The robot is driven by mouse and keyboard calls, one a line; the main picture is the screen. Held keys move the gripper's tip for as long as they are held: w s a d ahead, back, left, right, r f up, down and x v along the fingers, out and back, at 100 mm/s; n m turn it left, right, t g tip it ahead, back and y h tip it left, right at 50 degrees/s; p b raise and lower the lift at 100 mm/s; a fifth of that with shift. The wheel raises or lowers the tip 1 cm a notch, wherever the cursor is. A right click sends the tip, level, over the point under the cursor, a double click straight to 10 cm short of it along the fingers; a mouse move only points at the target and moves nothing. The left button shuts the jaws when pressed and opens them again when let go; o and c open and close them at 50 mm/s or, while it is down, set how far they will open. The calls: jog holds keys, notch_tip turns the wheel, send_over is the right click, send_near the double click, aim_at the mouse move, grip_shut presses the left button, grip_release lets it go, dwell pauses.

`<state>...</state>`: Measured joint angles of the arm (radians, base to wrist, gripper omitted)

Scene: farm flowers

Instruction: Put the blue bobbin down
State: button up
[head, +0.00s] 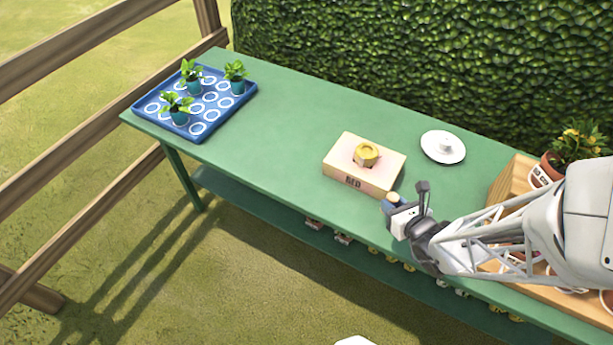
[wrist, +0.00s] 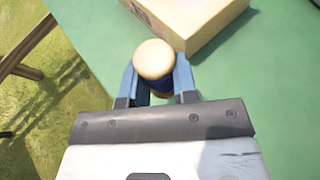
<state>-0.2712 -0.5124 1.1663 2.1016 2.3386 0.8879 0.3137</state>
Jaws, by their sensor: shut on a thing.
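The blue bobbin (wrist: 154,62) is between the fingers of my gripper (wrist: 156,85) in the wrist view. Its pale round end faces the camera and its blue winding shows below. In the head view the bobbin (head: 392,198) shows small, with my gripper (head: 393,205) shut on it near the table's front edge.
The pale BED box (head: 342,162) holds a yellow object (head: 366,154). A white plate (head: 443,157) with a knob lies behind. A blue tray (head: 208,128) with potted seedlings is at the far left. A wooden crate (head: 505,183) with pots is at right. The table's middle left is clear.

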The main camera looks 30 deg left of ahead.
jog(key=s+a+n+g+y, duration=0.1)
jog(key=s+a+n+g, duration=0.1)
jog(key=s+a, duration=0.3)
jog(key=s+a+n+g+y, duration=0.1)
jog(key=s+a+n+g, duration=0.1)
jog(key=s+a, duration=0.3)
jog(key=shift+a, duration=2.3)
jog(key=shift+a, duration=0.1)
send_over(307, 182)
jog(key=shift+f, duration=0.65)
jog(key=shift+f, duration=1.8)
jog(key=o, duration=0.9)
jog(key=shift+f, duration=0.1)
